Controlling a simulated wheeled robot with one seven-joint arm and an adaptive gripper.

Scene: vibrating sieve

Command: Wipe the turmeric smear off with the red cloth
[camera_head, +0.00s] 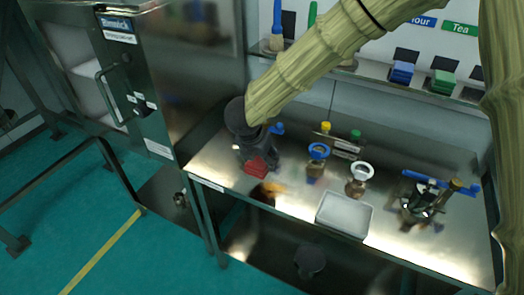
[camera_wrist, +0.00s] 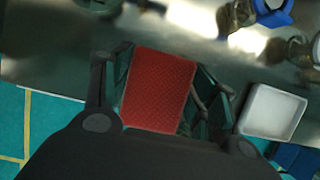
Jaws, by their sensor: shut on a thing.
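My gripper (camera_head: 260,157) is shut on the red cloth (camera_head: 256,166), over the left part of the steel table. In the wrist view the cloth (camera_wrist: 158,90) shows as a red textured block between the two fingers. The turmeric smear (camera_head: 268,191) is an orange-brown patch near the table's front edge, just in front and a little right of the cloth. I cannot tell whether the cloth touches the table. The smear is not clearly visible in the wrist view, where the cloth and gripper cover much of the table.
A white tray (camera_head: 344,214) stands at the front, right of the smear. Two sieve-like fittings, one with a blue ring (camera_head: 318,151) and one with a white ring (camera_head: 362,171), stand behind it. A metal device with blue handles (camera_head: 427,196) is at right. A steel cabinet (camera_head: 165,75) rises at left.

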